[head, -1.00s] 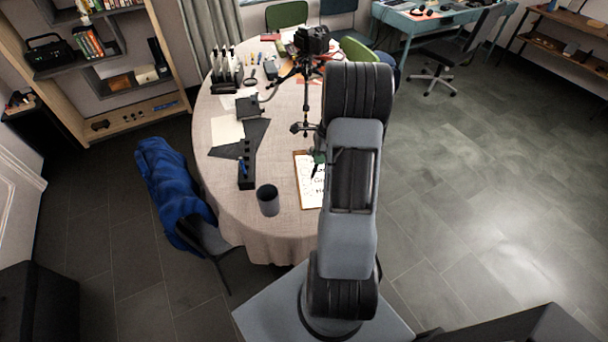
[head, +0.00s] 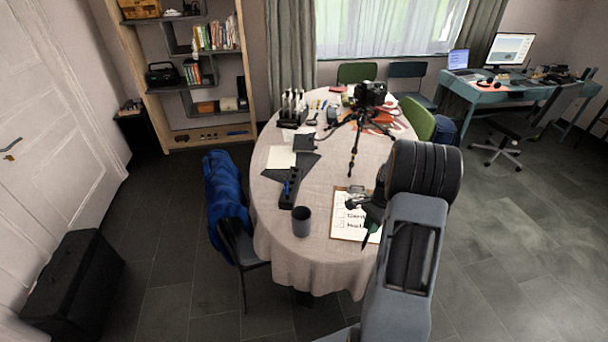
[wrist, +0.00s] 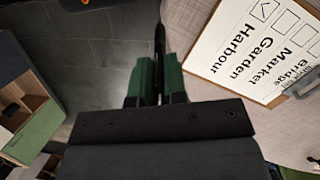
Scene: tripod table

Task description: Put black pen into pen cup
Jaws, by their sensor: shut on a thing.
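The black pen (wrist: 159,42) is held between the green fingers of my gripper (wrist: 157,78) in the wrist view, its tip pointing up in that picture. In the head view my gripper (head: 368,236) is at the near right edge of the clipboard, partly hidden by my arm. The pen is hard to make out there. The pen cup (head: 302,222), a dark grey cylinder, stands upright on the table to the left of my gripper. I cannot see into it clearly.
The clipboard (head: 341,228) with a checklist lies right of the cup. A black holder (head: 294,194) with a blue item stands behind the cup. A tripod with a camera (head: 370,94) stands farther back.

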